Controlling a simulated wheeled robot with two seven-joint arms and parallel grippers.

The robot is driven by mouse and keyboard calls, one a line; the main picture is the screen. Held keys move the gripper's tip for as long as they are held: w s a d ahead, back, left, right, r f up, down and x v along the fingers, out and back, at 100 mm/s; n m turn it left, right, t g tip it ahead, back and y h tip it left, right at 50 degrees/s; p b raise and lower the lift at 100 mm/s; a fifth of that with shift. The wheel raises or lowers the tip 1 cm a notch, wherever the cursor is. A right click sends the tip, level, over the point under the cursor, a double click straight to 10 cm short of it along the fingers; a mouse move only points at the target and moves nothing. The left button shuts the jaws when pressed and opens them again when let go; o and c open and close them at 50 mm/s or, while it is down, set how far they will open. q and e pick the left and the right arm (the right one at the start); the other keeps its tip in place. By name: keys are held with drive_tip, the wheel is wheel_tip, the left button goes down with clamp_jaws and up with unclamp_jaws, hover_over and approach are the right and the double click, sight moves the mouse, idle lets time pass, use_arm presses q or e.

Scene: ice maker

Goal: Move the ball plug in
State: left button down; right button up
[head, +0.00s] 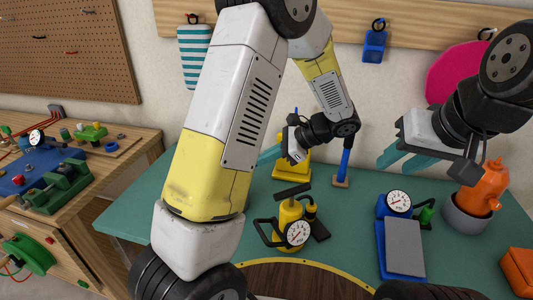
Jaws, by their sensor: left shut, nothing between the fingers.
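I cannot make out for certain which item is the ball plug. A yellow fitting (287,215) with black handles and a round white gauge stands on the green table, near the front middle. A blue fitting (388,238) with a white gauge, a grey plate and a green part stands to its right. My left gripper (266,156) is behind the yellow fitting in the picture, shut and empty, its teal fingers partly hidden by my own arm. My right gripper (396,165) hangs above the blue fitting, with its teal fingers apart and nothing visible between them.
The green table (350,210) has free room between the fittings. An orange part (487,187) sits in a grey bowl (463,215) at the right, with an orange box (518,268) in front. A blue upright tool (345,162) stands behind. A cluttered wooden bench (125,155) is at left.

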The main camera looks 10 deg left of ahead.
use_arm(q)
drive_tip(key=shift+x, duration=0.9)
drive_tip(key=shift+d, duration=0.1)
drive_tip(key=v, duration=1.1)
drive_tip(key=s+a+r+n+t+h, duration=0.3)
drive_tip(key=s+r+n+h, duration=0.2)
drive_tip(key=s+n+h, duration=0.1)
drive_tip(key=s+a+r+n+t+h, duration=0.2)
drive_tip(key=s+a+r+n+h, duration=0.2)
drive_tip(key=s, duration=0.7)
drive_tip(key=n+h, duration=0.2)
drive_tip(key=n, duration=0.2)
drive_tip(key=shift+s+a+r+n+t+h, duration=0.15)
drive_tip(key=shift+r+n+t+h, duration=0.15)
drive_tip(key=shift+r+t, duration=0.1)
